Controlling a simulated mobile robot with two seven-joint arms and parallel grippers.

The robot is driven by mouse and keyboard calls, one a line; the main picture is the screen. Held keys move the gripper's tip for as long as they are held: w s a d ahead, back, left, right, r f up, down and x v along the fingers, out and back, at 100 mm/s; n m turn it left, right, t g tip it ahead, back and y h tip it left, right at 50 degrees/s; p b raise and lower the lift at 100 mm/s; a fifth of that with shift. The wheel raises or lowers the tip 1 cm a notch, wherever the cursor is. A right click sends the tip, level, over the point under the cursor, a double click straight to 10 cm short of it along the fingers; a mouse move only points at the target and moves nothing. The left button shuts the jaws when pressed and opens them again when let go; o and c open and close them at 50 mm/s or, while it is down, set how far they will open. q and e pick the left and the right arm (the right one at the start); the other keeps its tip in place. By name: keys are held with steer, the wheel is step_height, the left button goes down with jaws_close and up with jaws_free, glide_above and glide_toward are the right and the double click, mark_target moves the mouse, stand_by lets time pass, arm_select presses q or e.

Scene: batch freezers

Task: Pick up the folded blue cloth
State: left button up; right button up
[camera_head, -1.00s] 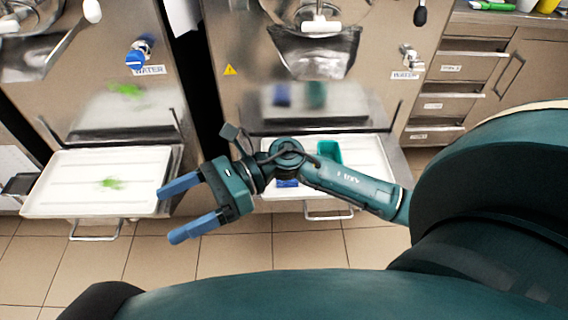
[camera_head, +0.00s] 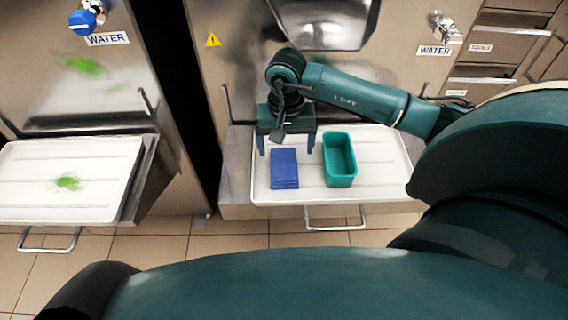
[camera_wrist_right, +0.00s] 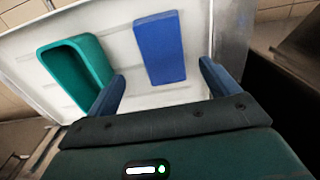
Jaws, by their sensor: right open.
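The folded blue cloth (camera_head: 285,169) lies flat on the white tray (camera_head: 385,188) of the right-hand machine, left of the teal container. In the right wrist view the cloth (camera_wrist_right: 160,50) lies ahead of the fingers, between their lines, with tray surface showing between. My right gripper (camera_head: 286,147) points down just behind the cloth in the head view. In the wrist view its blue fingers (camera_wrist_right: 164,88) are apart with nothing between them. My left gripper is in neither view.
An open teal container (camera_head: 340,160) stands on the same tray, close to the cloth's right. A second white tray (camera_head: 100,200) at the left has a green smear (camera_head: 67,182). Steel machine fronts rise behind both trays. The tiled floor (camera_head: 200,260) in front is clear.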

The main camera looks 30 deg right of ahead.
step_height(320, 180, down, 6)
steer(key=shift+w+a+r+b, duration=0.1)
steer(key=shift+w+a+b, duration=0.05)
steer(key=shift+b, duration=0.45)
steer(key=shift+c, duration=0.4)
steer(key=c, duration=1)
step_height(320, 180, up, 9)
steer(key=shift+w+f+p, duration=0.1)
steer(key=shift+p, duration=0.85)
steer(key=shift+r, duration=0.5)
